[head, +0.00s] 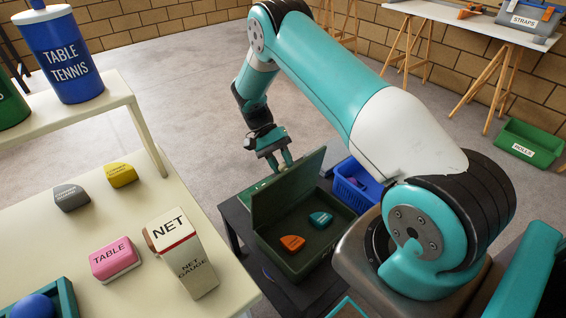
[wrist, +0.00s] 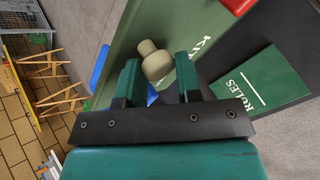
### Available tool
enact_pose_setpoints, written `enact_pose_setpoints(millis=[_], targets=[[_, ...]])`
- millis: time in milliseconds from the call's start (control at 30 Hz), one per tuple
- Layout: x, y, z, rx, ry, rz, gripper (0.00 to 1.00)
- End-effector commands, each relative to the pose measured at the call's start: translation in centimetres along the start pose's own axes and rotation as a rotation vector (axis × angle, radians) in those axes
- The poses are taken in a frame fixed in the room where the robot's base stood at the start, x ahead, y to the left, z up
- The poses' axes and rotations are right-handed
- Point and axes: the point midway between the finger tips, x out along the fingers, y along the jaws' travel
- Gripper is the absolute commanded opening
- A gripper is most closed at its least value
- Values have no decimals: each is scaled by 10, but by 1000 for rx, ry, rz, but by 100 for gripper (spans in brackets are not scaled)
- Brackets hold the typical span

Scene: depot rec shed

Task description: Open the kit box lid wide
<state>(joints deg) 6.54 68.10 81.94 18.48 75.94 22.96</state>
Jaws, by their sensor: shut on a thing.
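The dark green kit box (head: 338,232) stands on a low dark table, with an orange piece (head: 292,243) and a teal piece (head: 321,219) inside. Its lid (head: 287,191) is raised, standing steeply on the box's left side. The wrist view shows the lid's outer face (wrist: 150,28) with partly hidden lettering and a cream knob (wrist: 153,62). My gripper (head: 280,166) is at the lid's upper far edge. In the wrist view its fingers (wrist: 159,80) are on either side of the knob, shut on it.
A green RULES booklet (wrist: 262,84) lies on the dark table (head: 233,217) behind the lid. A blue basket (head: 357,188) is right of the box. The cream table (head: 120,208) at left holds a NET gauge box (head: 185,257) near its edge. Open floor lies beyond.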

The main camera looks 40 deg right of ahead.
Motion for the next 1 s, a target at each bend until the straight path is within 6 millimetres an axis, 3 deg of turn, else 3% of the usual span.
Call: enact_pose_setpoints(millis=[33, 767, 800, 867, 1000], targets=[[9, -7, -3, -14, 8, 3, 0], [10, -6, -3, -12, 6, 3, 0], [10, -6, -4, -12, 6, 3, 41], [9, -6, -4, -11, 6, 2, 55], [8, -4, -4, -8, 5, 0, 56]])
